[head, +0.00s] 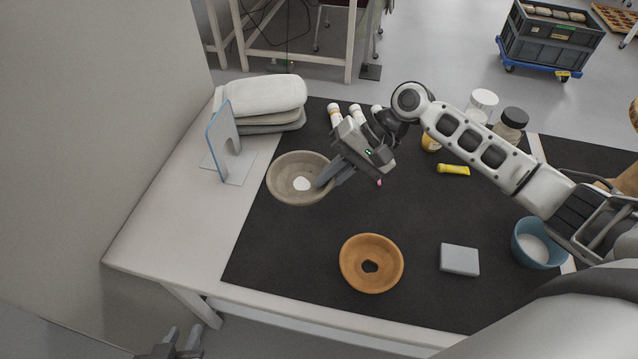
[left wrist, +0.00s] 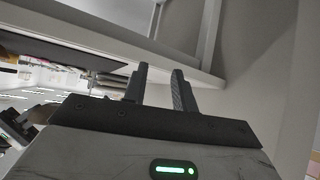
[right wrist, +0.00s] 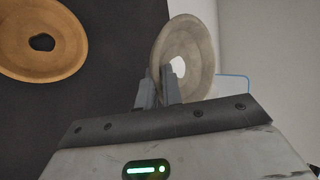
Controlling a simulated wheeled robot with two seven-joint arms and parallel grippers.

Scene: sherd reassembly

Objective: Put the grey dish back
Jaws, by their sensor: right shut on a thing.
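The grey dish (head: 283,194) is a round grey-beige bowl with a white patch in its middle. It is at the left edge of the black mat in the head view. My right gripper (head: 325,181) is shut on its right rim. In the right wrist view the dish (right wrist: 200,50) stands at the fingertips, its rim between the fingers (right wrist: 157,88). I cannot tell whether its underside touches the mat. My left gripper (head: 180,345) is low at the bottom left, off the table. Its fingers (left wrist: 160,85) are apart and empty.
A blue-edged stand (head: 222,145) and a stack of pale pads (head: 262,98) are at the left. An orange dish with a dark hole (head: 352,277), a grey block (head: 460,260), a yellow tube (head: 453,170) and a blue bowl (head: 520,250) are on the mat (head: 290,240). Jars stand behind.

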